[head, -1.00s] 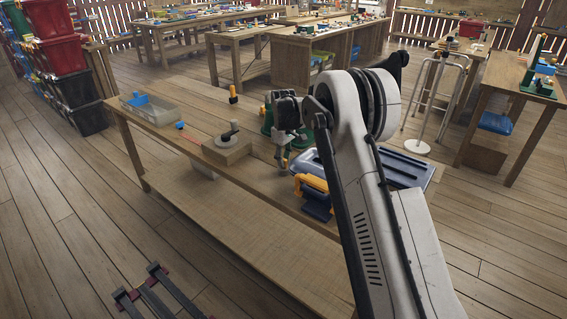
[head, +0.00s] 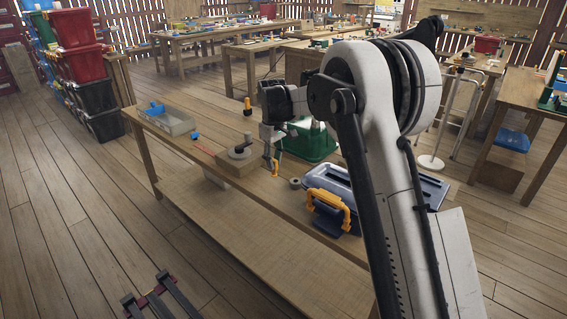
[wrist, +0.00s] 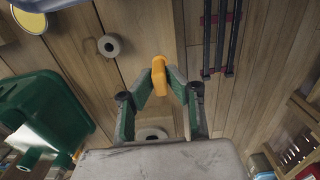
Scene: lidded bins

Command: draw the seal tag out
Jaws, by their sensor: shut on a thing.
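The seal tag (wrist: 158,76) is a small orange-yellow piece between my fingertips in the wrist view. My gripper (wrist: 160,88) is shut on it, and the tag sticks out past the tips. In the head view my gripper (head: 272,163) hangs over the workbench, between the wooden block and the toolbox, with a bit of the orange tag (head: 276,168) showing. The blue-grey toolbox (head: 400,184) with its orange-yellow handle (head: 330,205) is to the right, apart from the gripper. My arm hides part of the toolbox.
A green bin (head: 312,146) stands behind my gripper. A grey roll (head: 295,183) lies between gripper and toolbox. The bench's front edge (head: 235,205) is close.

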